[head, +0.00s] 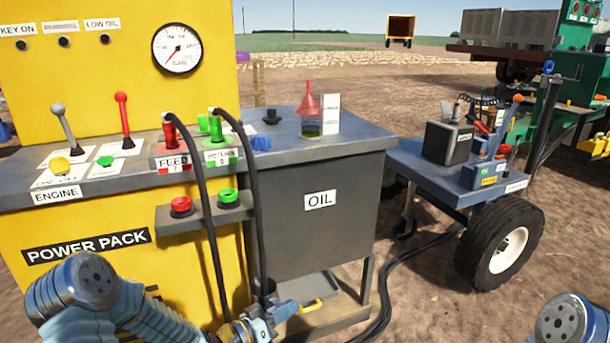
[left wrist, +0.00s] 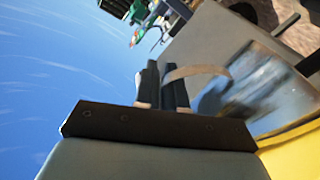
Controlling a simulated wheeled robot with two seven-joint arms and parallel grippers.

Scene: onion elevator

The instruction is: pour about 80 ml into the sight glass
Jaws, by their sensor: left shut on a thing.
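The sight glass (head: 311,127) is a small clear vessel with dark greenish liquid low in it. It stands on the grey OIL cabinet's top, with a red funnel (head: 309,100) in its top. My left gripper (head: 262,323) is low in front of the cabinet in the head view. In the left wrist view its dark fingers (left wrist: 162,85) are close together at a pale curved handle (left wrist: 200,71). A clear, bluish vessel (left wrist: 238,100) shows beside that handle; its contents cannot be made out. My right gripper is out of view.
The yellow power pack (head: 95,275) with levers and two black hoses (head: 205,215) stands left of the OIL cabinet (head: 320,230).

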